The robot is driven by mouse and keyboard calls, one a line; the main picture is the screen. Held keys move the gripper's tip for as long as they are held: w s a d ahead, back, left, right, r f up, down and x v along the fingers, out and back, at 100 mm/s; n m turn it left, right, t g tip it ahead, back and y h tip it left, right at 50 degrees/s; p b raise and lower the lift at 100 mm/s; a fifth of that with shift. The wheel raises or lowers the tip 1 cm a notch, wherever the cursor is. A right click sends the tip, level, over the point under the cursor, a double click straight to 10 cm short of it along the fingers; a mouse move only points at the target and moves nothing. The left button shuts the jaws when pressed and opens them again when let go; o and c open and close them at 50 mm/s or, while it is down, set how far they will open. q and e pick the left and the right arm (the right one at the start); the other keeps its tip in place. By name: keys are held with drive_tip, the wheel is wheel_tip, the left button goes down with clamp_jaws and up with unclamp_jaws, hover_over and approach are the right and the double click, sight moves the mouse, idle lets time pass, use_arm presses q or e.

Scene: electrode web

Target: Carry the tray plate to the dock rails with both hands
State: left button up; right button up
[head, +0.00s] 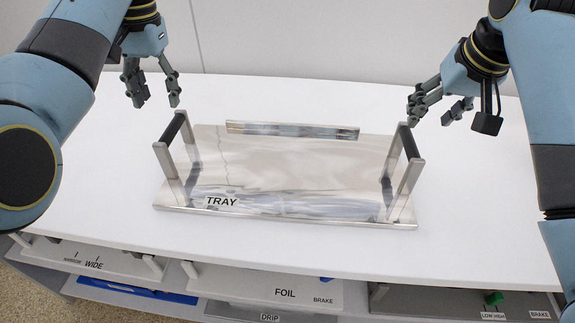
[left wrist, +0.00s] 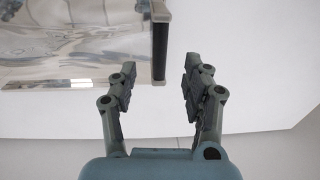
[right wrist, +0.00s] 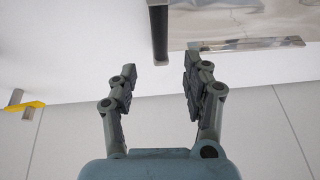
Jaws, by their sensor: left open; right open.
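The shiny metal tray plate (head: 290,175) lies on the white table, with a TRAY label at its front left. A dark-gripped handle stands upright at each end, the left handle (head: 172,128) and the right handle (head: 408,142). My left gripper (head: 153,92) is open and empty, above and behind the left handle. In the left wrist view the left handle (left wrist: 160,50) lies just beyond my fingers. My right gripper (head: 436,112) is open and empty, above and behind the right handle. The right handle (right wrist: 159,35) is beyond my right fingers in the right wrist view. Dock rails cannot be identified.
A metal bar (head: 292,131) runs along the tray's back edge. The white tabletop (head: 95,185) is clear around the tray. A wall stands behind.

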sight(167, 132)
use_arm(q)
drive_tip(key=f, duration=1)
drive_tip(key=shift+a+f, duration=0.2)
drive_tip(key=shift+a, duration=0.2)
use_arm(e)
drive_tip(key=x, duration=1)
drive_tip(key=shift+f, duration=0.25)
use_arm(q)
drive_tip(key=shift+c, duration=0.3)
use_arm(e)
drive_tip(key=shift+c, duration=0.3)
use_arm(q)
clamp_jaws()
use_arm(e)
clamp_jaws()
